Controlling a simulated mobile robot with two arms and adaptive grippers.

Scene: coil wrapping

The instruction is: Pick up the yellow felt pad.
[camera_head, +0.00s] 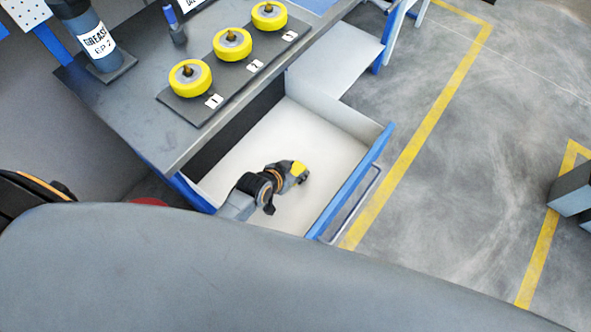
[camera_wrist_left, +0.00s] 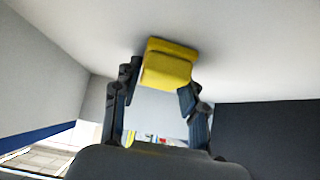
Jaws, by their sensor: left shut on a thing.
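The yellow felt pad (camera_head: 299,168) is a small yellow block inside the open drawer (camera_head: 330,135). My left gripper (camera_head: 288,175) reaches down into the drawer and is shut on the pad. In the left wrist view the pad (camera_wrist_left: 168,65) sits between the two dark fingertips of the left gripper (camera_wrist_left: 160,82). I cannot tell whether the pad still touches the drawer floor. My right gripper is not in view.
The drawer's blue front (camera_head: 352,180) and handle stand to the right of the arm. The workbench (camera_head: 130,95) above holds a black rack with three yellow wheels (camera_head: 232,44) and a grease container (camera_head: 92,38). The floor at right (camera_head: 450,150) is mostly open.

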